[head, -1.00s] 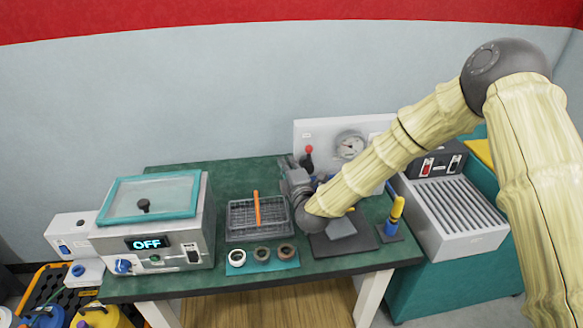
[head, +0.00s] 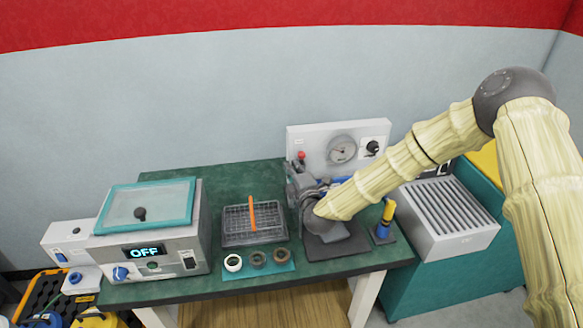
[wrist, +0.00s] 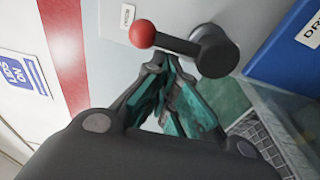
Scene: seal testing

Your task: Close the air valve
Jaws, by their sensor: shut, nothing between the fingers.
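The air valve is a lever with a red ball knob (head: 301,155) on the left part of the white gauge panel (head: 315,137). In the wrist view the red knob (wrist: 142,33) is on the left end of a dark arm, which runs to a thick dark hub (wrist: 216,52). My gripper (wrist: 166,66) is shut and empty, its tips just below the lever in that view. I cannot tell whether they touch it. In the head view my gripper (head: 299,178) is in front of the panel, and its tips and the valve's lower part are hard to make out.
The panel also has a round gauge (head: 342,149) and a black knob (head: 372,148). A wire basket (head: 235,239), several rings on a teal mat (head: 284,267) and a chamber marked OFF (head: 193,225) are to the left. A yellow-blue tool (head: 385,220) stands at right.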

